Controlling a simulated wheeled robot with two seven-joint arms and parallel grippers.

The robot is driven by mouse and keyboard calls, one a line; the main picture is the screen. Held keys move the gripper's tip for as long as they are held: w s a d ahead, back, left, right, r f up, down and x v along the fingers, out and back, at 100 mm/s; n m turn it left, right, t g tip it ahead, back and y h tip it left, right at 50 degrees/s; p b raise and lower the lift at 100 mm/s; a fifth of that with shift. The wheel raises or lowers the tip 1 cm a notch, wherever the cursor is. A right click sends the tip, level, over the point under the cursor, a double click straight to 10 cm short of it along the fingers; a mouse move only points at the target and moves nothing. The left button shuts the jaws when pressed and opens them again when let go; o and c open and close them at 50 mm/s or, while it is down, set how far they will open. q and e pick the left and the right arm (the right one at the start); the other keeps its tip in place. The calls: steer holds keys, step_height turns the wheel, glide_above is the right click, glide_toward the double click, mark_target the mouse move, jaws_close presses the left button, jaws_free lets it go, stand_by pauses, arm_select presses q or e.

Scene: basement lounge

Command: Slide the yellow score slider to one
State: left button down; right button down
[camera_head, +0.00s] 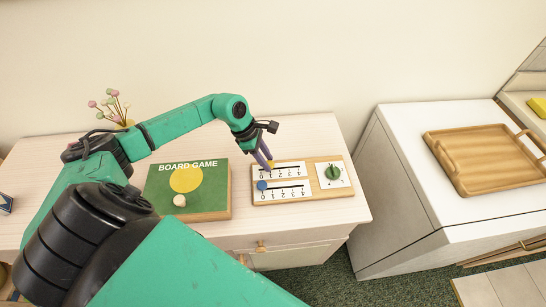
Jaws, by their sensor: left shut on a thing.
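The score board (313,195) is a wooden panel with two white numbered scales, one above the other. A blue slider (262,185) sits at the left end of the lower scale, by the 0. My left gripper (267,164) points down at the left part of the upper scale (291,170), near its low numbers. It is shut on the yellow score slider, which its fingers hide almost wholly. I cannot read the slider's exact mark. My right gripper is out of view.
A green knob (333,172) is on the board's right. A green board game box (217,204) with a small pale ball-shaped piece (180,200) lies left of it on the pale cabinet (340,222). A potted plant (117,110) stands behind; a wooden tray (486,182) lies on the right cabinet.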

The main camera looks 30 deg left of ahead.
arm_select(q)
steer(key=shift+w+r, duration=0.1)
steer(key=shift+w, duration=0.05)
steer(key=c, duration=0.5)
jaws_free()
steer(key=shift+d, duration=0.1)
steer(key=shift+a+r, duration=0.2)
steer(key=b+v, duration=0.4)
steer(key=v, duration=1)
steer(key=shift+r, duration=0.1)
